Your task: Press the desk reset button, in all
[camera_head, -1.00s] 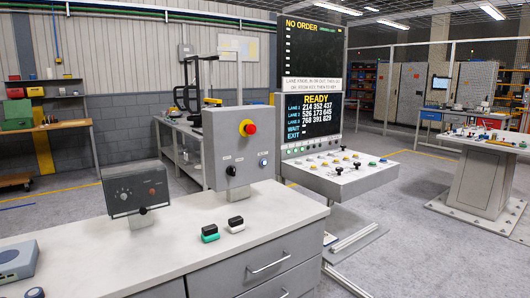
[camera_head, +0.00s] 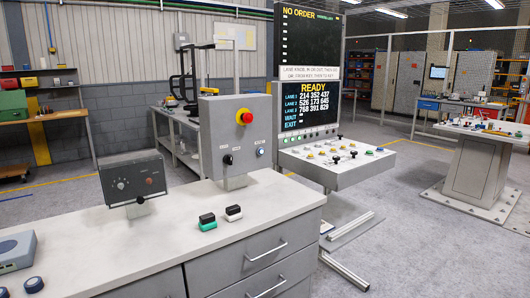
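The grey desk (camera_head: 150,247) stands in front of me with a grey control box (camera_head: 212,135) upright on it. The box carries a red mushroom button (camera_head: 246,117) on a yellow base, a black knob (camera_head: 228,159) and a small blue button (camera_head: 260,152). Labels are too small to read, so I cannot tell which button is the desk reset. My gripper is not in view.
A dark panel with dials (camera_head: 134,180) stands left on the desk. Black-green (camera_head: 207,222) and black-white (camera_head: 233,213) blocks lie on it. A grey device (camera_head: 17,251) is far left. A console with a READY screen (camera_head: 308,108) stands behind right. Floor at right is partly clear.

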